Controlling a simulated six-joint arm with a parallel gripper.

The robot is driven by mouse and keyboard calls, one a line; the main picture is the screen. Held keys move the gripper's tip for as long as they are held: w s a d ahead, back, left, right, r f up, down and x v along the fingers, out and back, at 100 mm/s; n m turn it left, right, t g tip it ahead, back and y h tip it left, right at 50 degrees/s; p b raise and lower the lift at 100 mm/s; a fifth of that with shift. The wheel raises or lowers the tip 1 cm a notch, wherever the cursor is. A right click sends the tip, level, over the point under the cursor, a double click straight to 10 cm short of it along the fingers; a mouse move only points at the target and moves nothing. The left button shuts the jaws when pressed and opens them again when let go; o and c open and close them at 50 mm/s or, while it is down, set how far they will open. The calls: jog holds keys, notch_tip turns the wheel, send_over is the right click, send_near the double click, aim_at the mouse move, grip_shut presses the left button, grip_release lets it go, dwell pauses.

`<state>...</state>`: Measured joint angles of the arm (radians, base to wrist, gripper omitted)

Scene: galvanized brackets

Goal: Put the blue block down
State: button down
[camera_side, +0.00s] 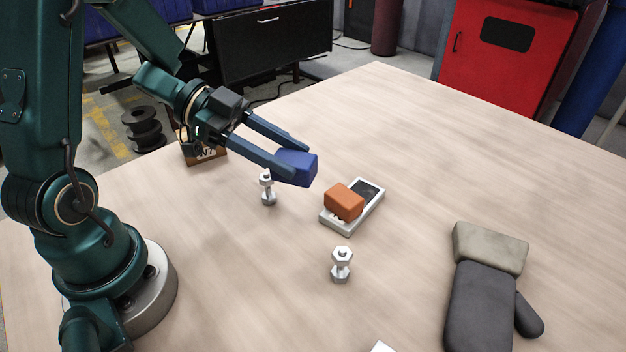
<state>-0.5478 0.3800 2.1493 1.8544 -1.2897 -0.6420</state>
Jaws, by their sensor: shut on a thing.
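The blue block (298,168) is held between the fingertips of my gripper (291,161). My gripper is shut on it, with its two long blue-grey fingers reaching to the right. The block appears to be above the wooden table, slightly tilted in the picture. Part of the block is hidden by the near finger. An orange block (344,202) rests on a small grey device with a dark panel (369,190), just right of and in front of the blue block.
One bolt (268,188) stands below my gripper, another (342,264) nearer the front. A dark glove with a beige cuff (489,249) lies at the right. A small brown box (204,153) sits at the table's left edge. The table (440,145) is clear at the back right.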

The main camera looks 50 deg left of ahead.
jog(key=s+d+m+g+h, duration=0.2)
jog(key=s+m+g, duration=0.4)
jog(key=s, duration=0.2)
send_over(279, 333)
jog(key=shift+g+y, duration=0.3)
notch_tip(279, 333, down, 8)
jog(key=shift+r, duration=0.2)
jog(key=shift+f, duration=2)
jog(key=shift+f, duration=0.1)
jog(key=shift+c, duration=1.6)
grip_release()
jog(key=shift+f, duration=0.1)
